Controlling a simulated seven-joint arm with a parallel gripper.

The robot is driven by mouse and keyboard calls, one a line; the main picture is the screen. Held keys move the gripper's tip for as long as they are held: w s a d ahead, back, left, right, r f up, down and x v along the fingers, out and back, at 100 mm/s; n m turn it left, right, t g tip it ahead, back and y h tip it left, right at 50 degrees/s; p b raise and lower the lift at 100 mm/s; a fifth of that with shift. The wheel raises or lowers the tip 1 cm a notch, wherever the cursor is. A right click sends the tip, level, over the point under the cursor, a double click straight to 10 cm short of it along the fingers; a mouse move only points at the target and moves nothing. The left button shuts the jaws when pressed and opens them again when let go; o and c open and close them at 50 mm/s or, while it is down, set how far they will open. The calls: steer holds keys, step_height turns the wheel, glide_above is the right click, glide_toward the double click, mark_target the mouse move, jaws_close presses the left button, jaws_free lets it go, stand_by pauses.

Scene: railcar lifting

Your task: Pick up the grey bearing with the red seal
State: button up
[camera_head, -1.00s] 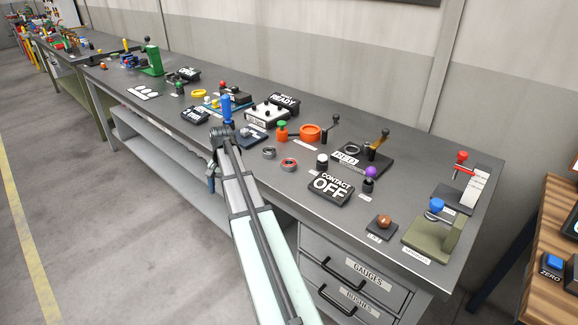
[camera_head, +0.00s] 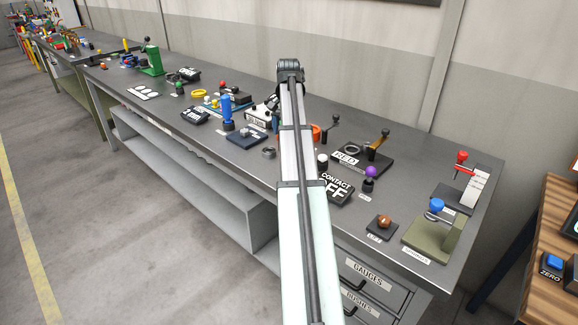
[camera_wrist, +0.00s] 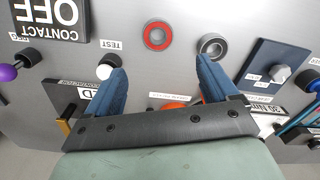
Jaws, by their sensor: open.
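The grey bearing with the red seal (camera_wrist: 157,36) lies flat on the grey bench in the wrist view, near the top middle. In the head view it is hidden behind my arm. A similar bearing with a dark seal (camera_wrist: 212,46) lies to its right; it also shows in the head view (camera_head: 268,153), left of my arm. My gripper (camera_wrist: 160,68) is open and empty, its two blue fingers spread. In the wrist view the red-sealed bearing appears just beyond the fingertips, between them sideways, and apart from them.
A CONTACT OFF block (camera_head: 337,187) stands beside my arm. A RED lever base (camera_head: 375,160), a purple knob (camera_head: 371,172) and a white knob (camera_wrist: 107,72) are close by. A blue-handled tool (camera_head: 227,108) stands upright to the left.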

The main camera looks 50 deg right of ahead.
step_height(320, 180, down, 7)
steer(key=shift+r, duration=0.1)
steer(key=shift+s+a+f, duration=0.1)
steer(key=shift+f, duration=1.2)
steer(key=shift+s+a+f, duration=0.1)
steer(key=shift+f, duration=1.2)
steer(key=c, duration=1.3)
